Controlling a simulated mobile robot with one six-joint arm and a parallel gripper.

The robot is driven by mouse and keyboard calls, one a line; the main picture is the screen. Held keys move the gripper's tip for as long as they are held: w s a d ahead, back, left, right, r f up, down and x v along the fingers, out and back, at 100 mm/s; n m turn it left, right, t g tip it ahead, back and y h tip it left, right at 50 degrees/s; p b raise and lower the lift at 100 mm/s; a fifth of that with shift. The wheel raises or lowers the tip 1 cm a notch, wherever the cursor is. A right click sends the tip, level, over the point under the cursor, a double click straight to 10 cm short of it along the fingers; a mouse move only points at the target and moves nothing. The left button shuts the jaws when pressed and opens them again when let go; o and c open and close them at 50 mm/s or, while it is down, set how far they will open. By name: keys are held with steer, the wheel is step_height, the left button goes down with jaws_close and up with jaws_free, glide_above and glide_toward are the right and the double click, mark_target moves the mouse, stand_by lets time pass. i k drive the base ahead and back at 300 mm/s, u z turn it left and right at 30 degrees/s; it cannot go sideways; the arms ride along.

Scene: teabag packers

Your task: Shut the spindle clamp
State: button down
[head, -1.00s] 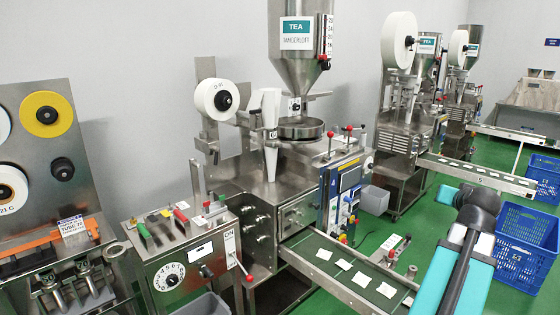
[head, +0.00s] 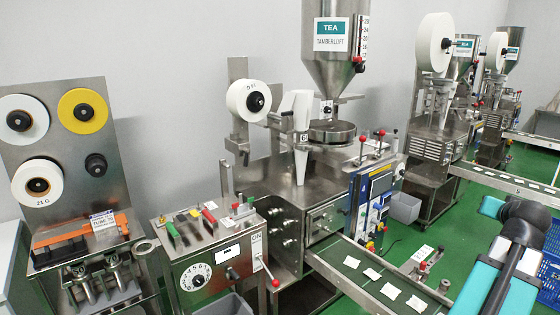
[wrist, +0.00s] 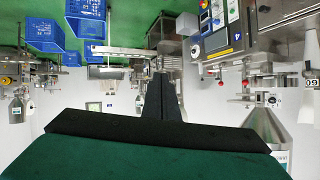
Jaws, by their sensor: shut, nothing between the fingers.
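The white paper roll (head: 240,100) sits on a spindle at the upper left of the near tea packer. A dark round hub (head: 256,100) shows at its centre. I cannot make out which part is the spindle clamp, or whether it is open or shut. My gripper (wrist: 160,78) shows in the wrist view, its dark fingers together and empty, pointing into the room. Nothing touches its fingertips. In the head view only my arm shows at the lower right, far from the roll.
A control box (head: 205,262) with a dial and a red-knobbed lever stands left of the packer (head: 305,215). A rack (head: 62,150) of spare rolls is at far left. A conveyor (head: 368,268) carries teabags at the front. Blue crates (wrist: 85,27) stand on the green floor.

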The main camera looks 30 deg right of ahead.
mark_target(246, 149)
steer(key=z, duration=0.15)
steer(key=i, duration=1.5)
steer(key=u, duration=0.5)
